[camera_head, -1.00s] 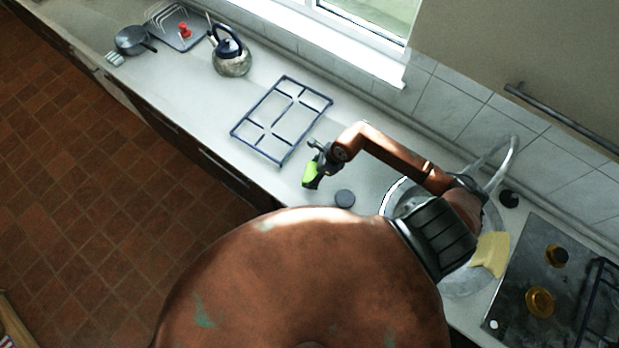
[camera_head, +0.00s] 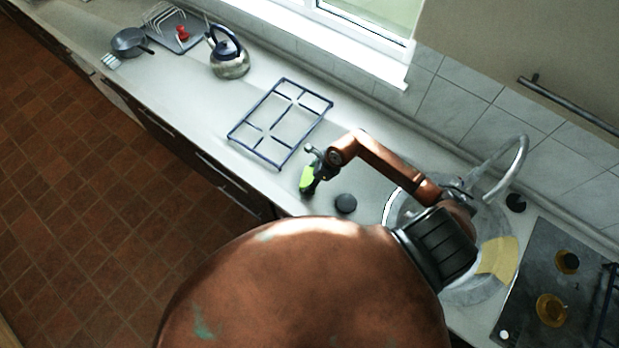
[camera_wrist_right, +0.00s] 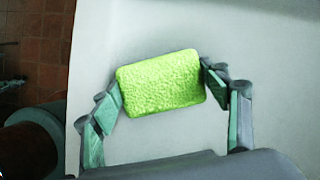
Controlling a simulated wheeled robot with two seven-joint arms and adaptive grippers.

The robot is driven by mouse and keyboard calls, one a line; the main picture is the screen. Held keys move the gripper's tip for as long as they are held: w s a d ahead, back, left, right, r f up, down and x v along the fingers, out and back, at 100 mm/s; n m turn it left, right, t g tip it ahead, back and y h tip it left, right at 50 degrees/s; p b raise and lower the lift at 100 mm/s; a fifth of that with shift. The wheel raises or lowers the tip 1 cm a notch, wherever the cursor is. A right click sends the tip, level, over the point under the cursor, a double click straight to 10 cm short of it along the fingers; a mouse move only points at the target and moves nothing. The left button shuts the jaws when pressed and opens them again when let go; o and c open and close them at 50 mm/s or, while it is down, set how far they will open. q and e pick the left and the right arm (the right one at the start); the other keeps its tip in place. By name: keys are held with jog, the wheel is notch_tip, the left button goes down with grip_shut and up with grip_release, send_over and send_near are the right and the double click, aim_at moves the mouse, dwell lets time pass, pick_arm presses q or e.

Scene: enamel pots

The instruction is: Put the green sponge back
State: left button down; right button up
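The green sponge (camera_head: 306,180) is held by my right gripper (camera_head: 311,172) over the counter, left of the round sink (camera_head: 394,205). In the right wrist view the sponge (camera_wrist_right: 160,83) is a bright green block, slightly tilted. It sits between the two fingertips of the right gripper (camera_wrist_right: 163,85), with a finger against each short end. The pale counter shows below it; the height of the sponge over it is hard to tell. My left gripper is not in view.
A black round knob-like piece (camera_head: 345,203) lies right of the sponge. A blue pan grate (camera_head: 280,122) lies behind it. A yellow cloth (camera_head: 498,258) hangs at the sink's right edge. A kettle (camera_head: 229,62) stands farther left. The counter's front edge is close to the sponge.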

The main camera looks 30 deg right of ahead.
jog(key=o, duration=0.4)
jog(key=shift+r, duration=0.1)
jog(key=p+v, duration=0.8)
jog(key=v, duration=0.4)
jog(key=shift+r, duration=0.1)
